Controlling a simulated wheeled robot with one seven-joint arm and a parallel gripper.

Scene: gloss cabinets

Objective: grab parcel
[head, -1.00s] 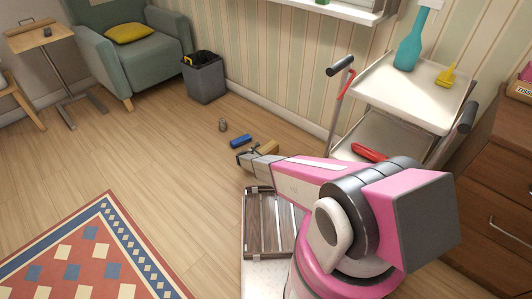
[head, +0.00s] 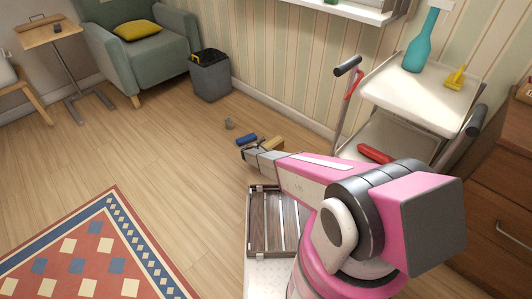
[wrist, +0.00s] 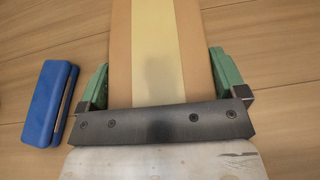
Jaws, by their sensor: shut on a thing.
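The parcel is a tan box with a pale yellow stripe along its middle. It fills the upper centre of the wrist view (wrist: 194,50), between the two green finger pads of my gripper (wrist: 160,82), which is shut on it. In the head view, the parcel (head: 273,144) shows small behind the end of my gripper (head: 252,153), low near the wood floor. Its far end runs out of the wrist view, and whether it touches the floor is unclear.
A blue case (wrist: 46,104) lies on the floor just left of the gripper. A slatted wooden crate (head: 265,222) is near my arm. A white trolley (head: 395,140) stands right; a bin (head: 211,80) stands behind.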

